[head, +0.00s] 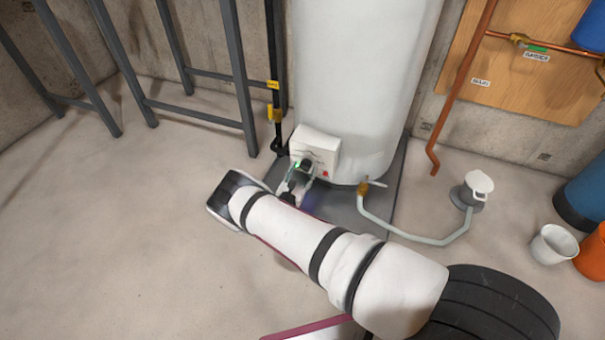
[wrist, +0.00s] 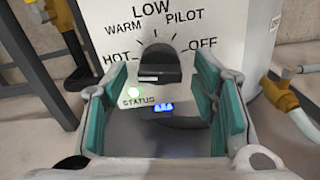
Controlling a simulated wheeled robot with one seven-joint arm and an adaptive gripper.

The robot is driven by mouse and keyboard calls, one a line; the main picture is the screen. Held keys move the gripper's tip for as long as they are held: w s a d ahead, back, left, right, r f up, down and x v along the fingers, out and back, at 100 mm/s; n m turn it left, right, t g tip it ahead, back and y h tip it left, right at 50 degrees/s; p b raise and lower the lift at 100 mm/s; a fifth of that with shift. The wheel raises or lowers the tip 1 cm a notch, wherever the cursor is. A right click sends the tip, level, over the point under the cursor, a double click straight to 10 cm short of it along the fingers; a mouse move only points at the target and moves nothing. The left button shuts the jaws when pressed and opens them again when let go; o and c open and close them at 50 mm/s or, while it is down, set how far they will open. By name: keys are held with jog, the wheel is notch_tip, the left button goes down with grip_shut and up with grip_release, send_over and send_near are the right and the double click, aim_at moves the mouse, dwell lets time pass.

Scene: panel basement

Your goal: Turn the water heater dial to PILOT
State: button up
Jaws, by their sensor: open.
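The water heater (head: 355,70) is a tall white tank with a white control box (head: 318,145) low on its front. In the wrist view the black dial (wrist: 159,63) sits among the words HOT, WARM, LOW, PILOT and OFF. Its grip seems to stand roughly upright toward LOW, but its exact pointer setting is hard to tell. A green STATUS light (wrist: 135,92) glows below left of it. My gripper (wrist: 162,88) is open in front of the box, with teal-padded fingers on either side of the dial and gaps beside it. My gripper also shows in the head view (head: 295,183).
A black gas pipe with a yellow valve (head: 275,115) runs left of the heater. A drain valve (head: 363,187) with a pale hose (head: 405,236) sits to the right. A grey metal frame (head: 190,75) stands at left. Open floor (head: 110,240) lies left of my arm.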

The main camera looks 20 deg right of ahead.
jog(key=c, duration=1.2)
jog(key=shift+o, duration=0.2)
